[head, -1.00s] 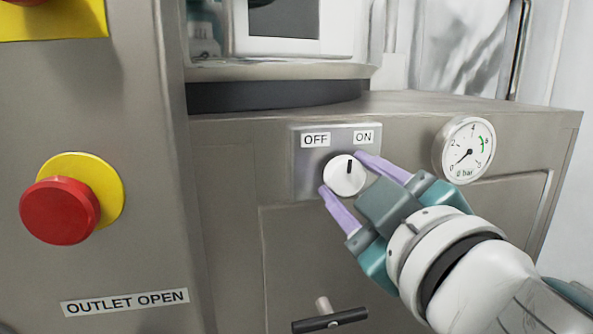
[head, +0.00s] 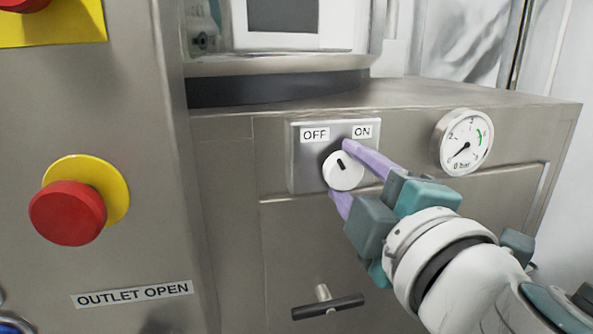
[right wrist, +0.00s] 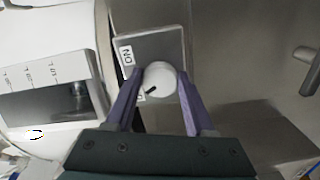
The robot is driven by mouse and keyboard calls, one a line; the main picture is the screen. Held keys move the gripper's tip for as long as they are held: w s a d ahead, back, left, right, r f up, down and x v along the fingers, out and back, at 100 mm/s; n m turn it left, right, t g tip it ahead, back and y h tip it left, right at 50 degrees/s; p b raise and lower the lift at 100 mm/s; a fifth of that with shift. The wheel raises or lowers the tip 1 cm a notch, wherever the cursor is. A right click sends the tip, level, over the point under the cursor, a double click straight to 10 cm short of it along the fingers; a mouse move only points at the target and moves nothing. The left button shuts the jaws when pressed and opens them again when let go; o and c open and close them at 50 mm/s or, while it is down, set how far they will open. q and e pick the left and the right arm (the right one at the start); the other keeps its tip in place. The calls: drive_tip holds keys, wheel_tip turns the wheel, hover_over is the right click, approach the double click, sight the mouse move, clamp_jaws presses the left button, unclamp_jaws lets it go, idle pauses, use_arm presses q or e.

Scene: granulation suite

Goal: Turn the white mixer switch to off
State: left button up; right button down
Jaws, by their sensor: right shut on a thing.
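The white mixer switch (head: 343,173) is a round knob with a black pointer mark, on a grey metal plate (head: 308,167) with OFF at the left and ON at the right. The mark points up and left, toward the OFF label (head: 315,135). My right gripper (head: 341,170) is shut on the knob, with one purple finger at its upper right and the other at its lower left. In the right wrist view the knob (right wrist: 160,77) sits between both fingertips, and the OFF label is mostly hidden by a finger. My left gripper is not in view.
A pressure gauge (head: 466,143) is right of the switch. A black T-handle (head: 328,307) is below it. A red button (head: 68,212) on a yellow ring and an OUTLET OPEN label (head: 133,294) are on the left panel.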

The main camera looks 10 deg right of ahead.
idle(0.3)
drive_tip(key=shift+c, duration=1.3)
unclamp_jaws()
drive_tip(key=s+b, duration=0.2)
drive_tip(key=s, duration=0.8)
drive_tip(key=shift+d, duration=0.15)
